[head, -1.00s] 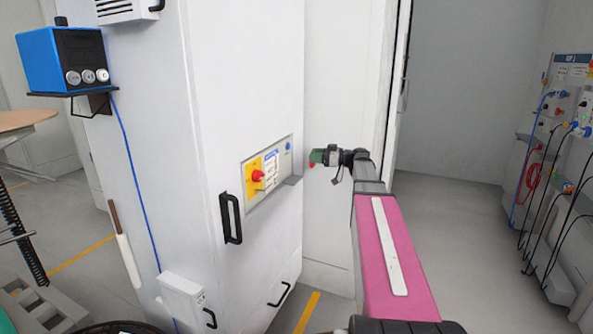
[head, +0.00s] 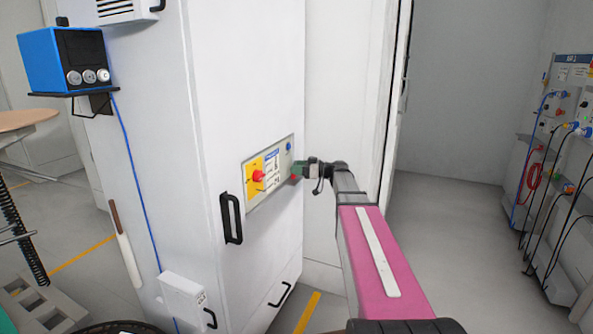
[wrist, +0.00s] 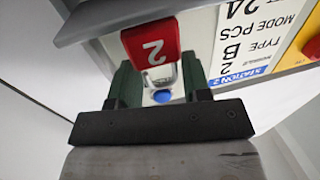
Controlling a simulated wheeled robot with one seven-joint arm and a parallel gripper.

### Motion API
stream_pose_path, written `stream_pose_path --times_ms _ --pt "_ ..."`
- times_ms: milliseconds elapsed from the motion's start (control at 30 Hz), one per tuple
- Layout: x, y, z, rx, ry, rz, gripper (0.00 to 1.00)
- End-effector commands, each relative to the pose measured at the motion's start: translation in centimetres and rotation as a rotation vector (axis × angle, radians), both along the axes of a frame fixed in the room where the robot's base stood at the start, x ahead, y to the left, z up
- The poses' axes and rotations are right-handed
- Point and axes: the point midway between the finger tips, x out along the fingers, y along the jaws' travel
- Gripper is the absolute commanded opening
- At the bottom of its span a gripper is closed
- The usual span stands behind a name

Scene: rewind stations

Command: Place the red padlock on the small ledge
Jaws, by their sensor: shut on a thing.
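The red padlock (wrist: 150,43), marked with a white 2, hangs in the wrist view with its clear shackle between the green fingers of my gripper (wrist: 160,82). My gripper is shut on the shackle. The grey small ledge (wrist: 95,20) runs along the top of the wrist view, behind the padlock body; I cannot tell whether they touch. In the head view my gripper (head: 308,170) is at the right end of the cabinet panel, with a little red of the padlock (head: 294,178) showing. The ledge is mostly hidden there.
The station panel (head: 268,172) carries a red knob on yellow (head: 258,176) and a blue button (head: 289,145). A black handle (head: 231,219) sticks out below left. A blue box (head: 62,60) stands on a shelf at left. The floor at right is clear.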

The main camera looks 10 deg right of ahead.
Motion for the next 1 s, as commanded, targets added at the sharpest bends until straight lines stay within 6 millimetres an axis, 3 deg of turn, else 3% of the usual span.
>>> stream_pose_path --times_ms 433,467,500,533,867,1000 --pt "0.2 0.3 -1.0 0.000 0.000 0.000 0.19" --pt "0.2 0.3 -0.9 0.000 0.000 0.000 0.54" --pt "0.2 0.3 -0.9 0.000 0.000 0.000 0.67" --pt "0.2 0.3 -0.9 0.000 0.000 0.000 0.70" --pt "0.2 0.3 -0.7 0.000 0.000 0.000 0.70" --pt "-0.4 -1.0 -0.6 0.000 0.000 -0.001 0.70"
